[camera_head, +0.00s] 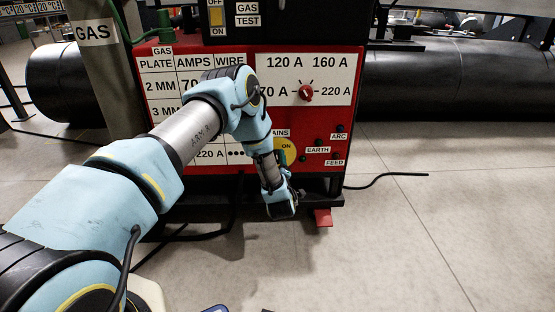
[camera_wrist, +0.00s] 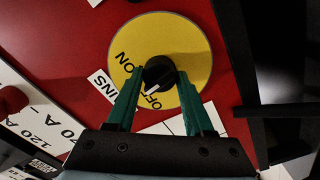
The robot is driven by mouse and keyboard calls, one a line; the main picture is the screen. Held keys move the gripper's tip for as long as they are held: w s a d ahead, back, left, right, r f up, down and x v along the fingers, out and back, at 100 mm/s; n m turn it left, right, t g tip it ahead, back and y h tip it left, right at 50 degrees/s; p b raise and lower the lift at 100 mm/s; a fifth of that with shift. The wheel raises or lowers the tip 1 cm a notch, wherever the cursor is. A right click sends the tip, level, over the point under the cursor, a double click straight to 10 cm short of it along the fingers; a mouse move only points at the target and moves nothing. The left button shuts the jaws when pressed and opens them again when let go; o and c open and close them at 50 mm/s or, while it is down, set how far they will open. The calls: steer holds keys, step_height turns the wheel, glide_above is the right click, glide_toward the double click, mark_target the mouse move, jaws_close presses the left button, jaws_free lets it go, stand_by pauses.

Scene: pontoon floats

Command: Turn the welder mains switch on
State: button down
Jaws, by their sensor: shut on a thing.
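The mains switch is a black knob (camera_wrist: 158,72) on a round yellow plate (camera_wrist: 192,48) lettered ON and OFF. In the wrist view, my gripper (camera_wrist: 161,74) has its two green fingers on either side of the knob, shut on it. The knob's white mark points down-left, towards the OFF lettering. In the head view the yellow plate (camera_head: 289,146) shows partly at the bottom of the welder's red front (camera_head: 360,110); my arm hides the rest and the knob.
The red selector knob (camera_head: 306,92) sits above right of the mains plate. Lamps marked ARC, EARTH and FEED are to its right. A gas test switch (camera_head: 216,15) is above. A dark pipe (camera_head: 450,80) lies behind, and a black cable (camera_head: 390,178) lies on open floor.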

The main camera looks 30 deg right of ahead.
steer(key=m+p, duration=0.1)
steer(key=m, duration=0.9)
steer(key=shift+f+m, duration=0.1)
steer(key=shift+m, duration=0.2)
stand_by(0.4)
steer(key=shift+c, duration=1.4)
jaws_free()
steer(key=shift+s, duration=0.1)
steer(key=p+v, duration=0.2)
steer(key=v, duration=0.8)
steer(key=shift+s+a, duration=0.2)
steer(key=shift+s, duration=0.1)
